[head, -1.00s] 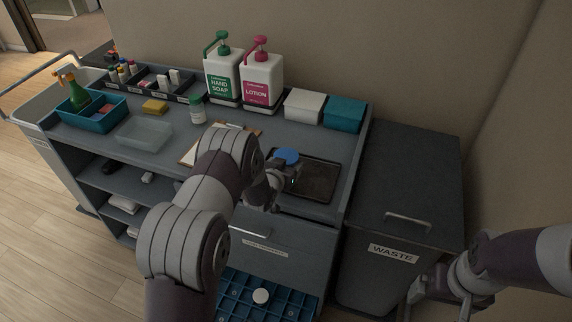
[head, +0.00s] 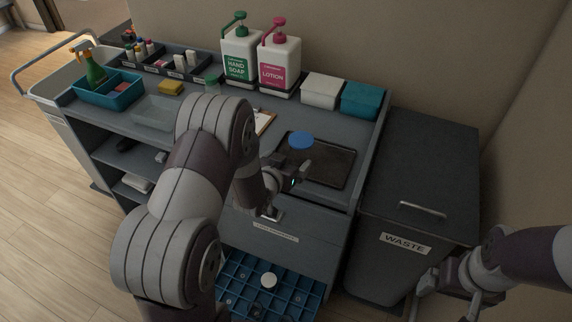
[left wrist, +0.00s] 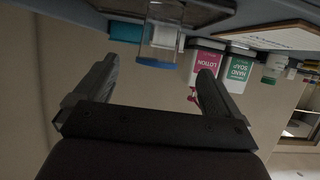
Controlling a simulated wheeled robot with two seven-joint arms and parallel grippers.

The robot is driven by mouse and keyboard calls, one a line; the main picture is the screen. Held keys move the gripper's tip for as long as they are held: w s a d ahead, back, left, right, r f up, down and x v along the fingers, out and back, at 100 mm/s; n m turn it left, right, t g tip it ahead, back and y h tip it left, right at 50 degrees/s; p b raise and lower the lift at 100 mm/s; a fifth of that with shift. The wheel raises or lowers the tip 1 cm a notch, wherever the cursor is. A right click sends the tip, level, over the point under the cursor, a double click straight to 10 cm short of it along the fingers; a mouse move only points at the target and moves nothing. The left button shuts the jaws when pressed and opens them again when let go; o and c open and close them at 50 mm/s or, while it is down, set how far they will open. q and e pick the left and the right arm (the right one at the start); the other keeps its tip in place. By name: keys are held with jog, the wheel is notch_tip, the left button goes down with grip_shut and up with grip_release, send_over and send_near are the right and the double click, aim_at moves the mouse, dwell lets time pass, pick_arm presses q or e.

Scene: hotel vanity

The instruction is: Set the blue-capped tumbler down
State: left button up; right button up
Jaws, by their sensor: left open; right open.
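The blue-capped tumbler (head: 301,140) stands upright on the dark tray (head: 338,168) at the cart's right end; in the head view mostly its blue cap shows. The left wrist view, which is upside down, shows its clear body (left wrist: 166,38) and blue cap. My left gripper (head: 298,178) is open and empty, on the near side of the tumbler and apart from it. Its two fingers (left wrist: 155,85) are spread wide with clear space between them. My right gripper (head: 452,292) is open and empty at the lower right, in front of the waste bin.
Soap (head: 241,55) and lotion (head: 279,62) bottles stand behind the tray, beside white (head: 321,91) and teal (head: 362,100) boxes. An open drawer with a blue divided insert (head: 238,272) lies below my left gripper. The waste bin (head: 415,190) stands right of the cart.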

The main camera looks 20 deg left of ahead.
pick_arm(q)
jog(key=s+d+r+g, duration=0.2)
jog(key=s+g, duration=0.4)
jog(key=s, duration=0.6)
jog(key=s+d+r+g, duration=0.2)
jog(key=s+g, duration=0.4)
jog(key=s, duration=0.6)
jog(key=shift+d+r, duration=0.15)
jog(key=shift+r, duration=0.2)
